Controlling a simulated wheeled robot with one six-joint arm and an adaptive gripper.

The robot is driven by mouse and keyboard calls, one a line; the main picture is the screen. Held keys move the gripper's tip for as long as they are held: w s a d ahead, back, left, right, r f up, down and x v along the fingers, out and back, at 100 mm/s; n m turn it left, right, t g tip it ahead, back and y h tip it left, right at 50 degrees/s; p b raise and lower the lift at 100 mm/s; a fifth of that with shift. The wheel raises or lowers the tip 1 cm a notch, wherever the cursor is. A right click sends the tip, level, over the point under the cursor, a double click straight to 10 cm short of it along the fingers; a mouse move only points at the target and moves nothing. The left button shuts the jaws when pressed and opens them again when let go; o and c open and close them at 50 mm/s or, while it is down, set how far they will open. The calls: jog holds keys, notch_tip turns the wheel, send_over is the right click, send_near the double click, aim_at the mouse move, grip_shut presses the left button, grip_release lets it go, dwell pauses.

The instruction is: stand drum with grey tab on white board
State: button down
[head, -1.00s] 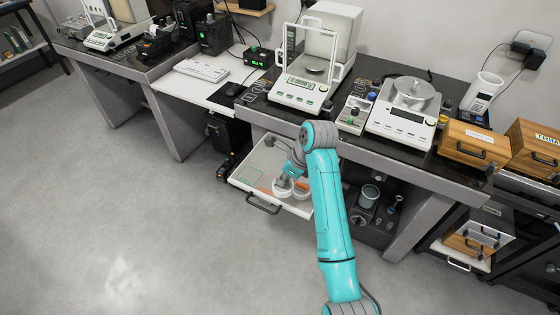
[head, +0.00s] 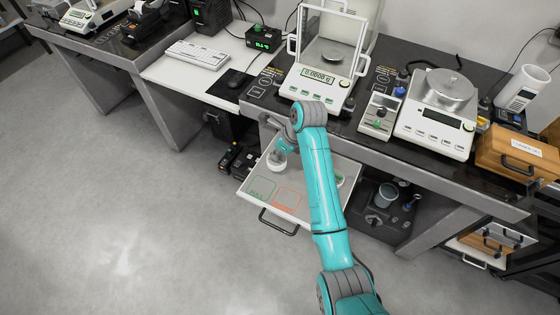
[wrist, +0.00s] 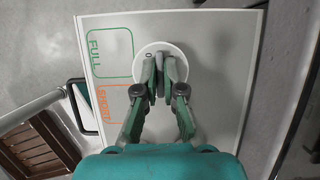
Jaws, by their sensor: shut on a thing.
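A white round drum (head: 276,164) is under my gripper (head: 281,148) at the back left of the white board (head: 251,205). In the wrist view my gripper (wrist: 159,68) is shut on the grey tab (wrist: 160,88) on top of the drum (wrist: 158,47). The drum is over the board (wrist: 205,100), beside and outside the green FULL outline. I cannot tell whether its base touches the board. An orange SHORT outline (head: 286,200) lies beside the green outline (head: 261,189). My fingers hide part of the drum's top.
Another white and green item (head: 339,180) shows at the board's right, partly hidden by my arm. The bench with the glass-fronted balance (head: 319,82) and a second scale (head: 436,115) overhangs the board's back. A dark handle (head: 278,222) is on the board's front. The floor in front is clear.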

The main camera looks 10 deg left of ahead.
aim_at(278, 161)
jog(key=shift+f, duration=2.25)
jog(key=c, duration=1.3)
grip_release()
jog(key=shift+f, duration=0.1)
jog(key=v, duration=1.2)
